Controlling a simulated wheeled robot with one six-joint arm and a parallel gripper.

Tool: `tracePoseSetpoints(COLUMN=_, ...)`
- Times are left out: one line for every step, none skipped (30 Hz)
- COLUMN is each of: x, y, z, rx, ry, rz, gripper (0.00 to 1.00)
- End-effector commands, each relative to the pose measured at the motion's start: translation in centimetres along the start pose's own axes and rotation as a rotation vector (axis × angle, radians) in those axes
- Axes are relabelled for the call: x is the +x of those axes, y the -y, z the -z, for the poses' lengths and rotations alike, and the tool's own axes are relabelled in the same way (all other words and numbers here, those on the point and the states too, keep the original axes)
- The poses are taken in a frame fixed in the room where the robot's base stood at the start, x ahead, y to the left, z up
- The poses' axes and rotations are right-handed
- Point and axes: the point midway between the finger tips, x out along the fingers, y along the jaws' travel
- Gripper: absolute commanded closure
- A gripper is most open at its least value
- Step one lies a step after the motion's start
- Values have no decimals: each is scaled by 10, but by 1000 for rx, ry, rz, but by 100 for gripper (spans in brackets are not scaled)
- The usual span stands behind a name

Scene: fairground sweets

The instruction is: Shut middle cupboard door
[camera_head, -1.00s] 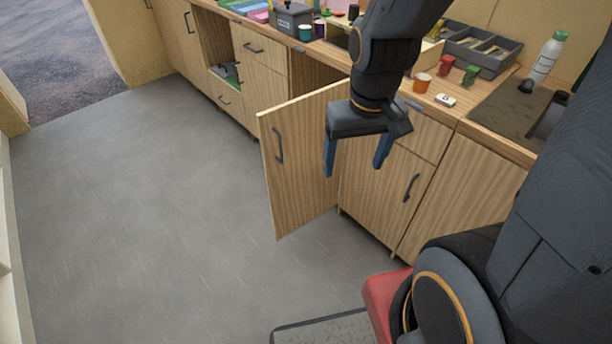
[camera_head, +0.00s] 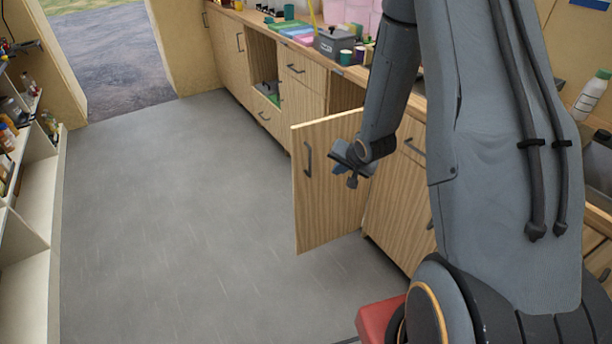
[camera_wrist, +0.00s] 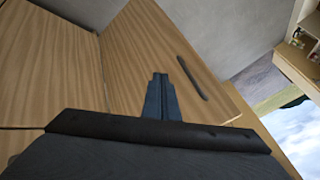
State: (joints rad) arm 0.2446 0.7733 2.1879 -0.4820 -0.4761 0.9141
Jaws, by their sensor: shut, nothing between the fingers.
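The middle cupboard door (camera_head: 328,205) stands wide open, jutting out from the wooden counter front into the room. Its dark bar handle (camera_head: 308,158) is near its free edge, and the handle also shows in the wrist view (camera_wrist: 193,78). My gripper (camera_head: 352,181) is in front of the door's upper part, right of the handle. In the wrist view my gripper (camera_wrist: 160,80) has its fingers together, with nothing between them, pointing over the door face (camera_wrist: 150,55). I cannot tell whether the fingertips touch the door.
The counter's other fronts, including a drawer (camera_head: 303,69), run to the back left. A grey box (camera_head: 336,42) and coloured trays (camera_head: 298,30) stand on the counter. Open shelves (camera_head: 35,205) line the left side. The grey floor (camera_head: 185,210) between is clear.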

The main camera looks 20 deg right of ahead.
Motion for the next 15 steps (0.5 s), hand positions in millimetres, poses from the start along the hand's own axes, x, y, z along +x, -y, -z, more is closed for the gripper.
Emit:
tracePoseSetpoints(x=3, y=0, z=0, rx=5, ry=-1, rz=5, gripper=100)
tracePoseSetpoints(x=5, y=0, z=0, rx=6, ry=0, rz=7, gripper=100)
tracePoseSetpoints(x=7, y=1, z=-1, rx=6, ry=0, rz=8, gripper=100)
tracePoseSetpoints(x=9, y=2, z=-1, rx=4, ry=0, rz=9, gripper=100)
tracePoseSetpoints(x=11, y=3, z=-1, rx=3, ry=1, rz=9, gripper=100)
tracePoseSetpoints(x=15, y=4, z=-2, rx=2, ry=3, rz=10, gripper=100)
tracePoseSetpoints(x=18, y=4, z=-3, rx=1, ry=4, rz=10, gripper=100)
tracePoseSetpoints(x=22, y=5, z=-3, rx=-1, ry=4, rz=10, gripper=100)
tracePoseSetpoints(x=28, y=5, z=-4, rx=-1, ry=5, rz=10, gripper=100)
tracePoseSetpoints(x=32, y=5, z=-4, rx=-2, ry=5, rz=10, gripper=100)
tracePoseSetpoints(x=37, y=6, z=-3, rx=-2, ry=5, rz=10, gripper=100)
tracePoseSetpoints(x=43, y=6, z=-4, rx=-2, ry=6, rz=10, gripper=100)
tracePoseSetpoints(x=48, y=6, z=-4, rx=-3, ry=5, rz=10, gripper=100)
tracePoseSetpoints(x=53, y=6, z=-4, rx=-3, ry=6, rz=10, gripper=100)
tracePoseSetpoints(x=59, y=6, z=-4, rx=-4, ry=5, rz=10, gripper=100)
